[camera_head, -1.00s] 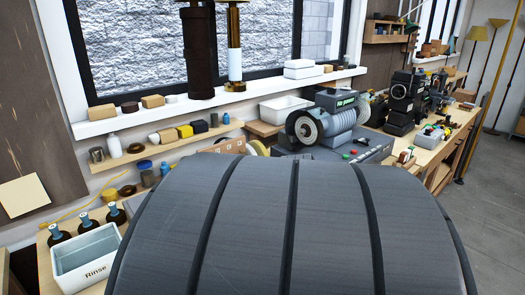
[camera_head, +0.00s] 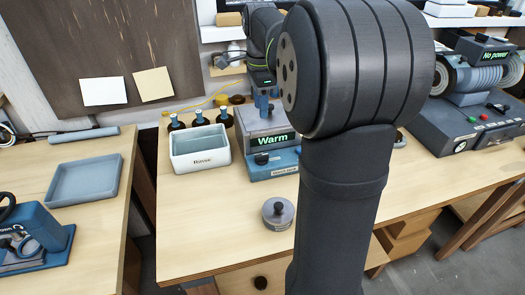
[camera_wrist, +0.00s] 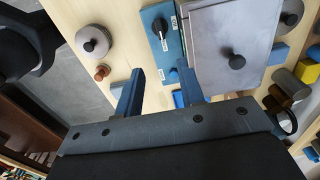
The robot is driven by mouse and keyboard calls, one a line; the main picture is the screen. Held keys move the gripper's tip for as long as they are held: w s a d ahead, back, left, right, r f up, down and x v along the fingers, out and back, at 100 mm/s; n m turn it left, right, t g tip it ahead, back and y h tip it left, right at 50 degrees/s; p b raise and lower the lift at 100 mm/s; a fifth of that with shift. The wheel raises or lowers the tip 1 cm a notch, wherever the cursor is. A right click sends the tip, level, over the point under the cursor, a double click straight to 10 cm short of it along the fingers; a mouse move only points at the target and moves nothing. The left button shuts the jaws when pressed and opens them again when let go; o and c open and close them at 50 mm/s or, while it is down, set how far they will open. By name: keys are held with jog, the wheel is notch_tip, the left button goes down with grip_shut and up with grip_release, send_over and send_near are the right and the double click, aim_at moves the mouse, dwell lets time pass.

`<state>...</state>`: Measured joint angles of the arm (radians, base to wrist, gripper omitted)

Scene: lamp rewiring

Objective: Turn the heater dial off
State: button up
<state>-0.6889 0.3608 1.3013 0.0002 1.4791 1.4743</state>
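The heater (camera_head: 272,163) is a blue base with a grey lidded box and a green "Warm" display, standing on the bench just left of my arm in the head view. Its black dial (camera_head: 262,158) is on the front face of the blue base. In the wrist view the dial (camera_wrist: 160,27) sits on the blue panel (camera_wrist: 166,48) between small white labels, next to the grey lid (camera_wrist: 232,35) with its black knob. My gripper (camera_wrist: 160,84) is open and empty, its two blue fingers apart. The dial lies ahead of the fingers, with no contact seen.
A white "Rinse" tub (camera_head: 200,150) stands left of the heater, with dark bottles behind it. A round grey weight-like piece with a knob (camera_head: 278,213) lies in front. The grinder (camera_head: 470,100) reads "No power".

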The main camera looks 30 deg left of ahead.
aim_at(261, 155)
notch_tip(261, 155, down, 17)
jog(key=shift+f, duration=0.1)
dwell(0.3)
grip_shut()
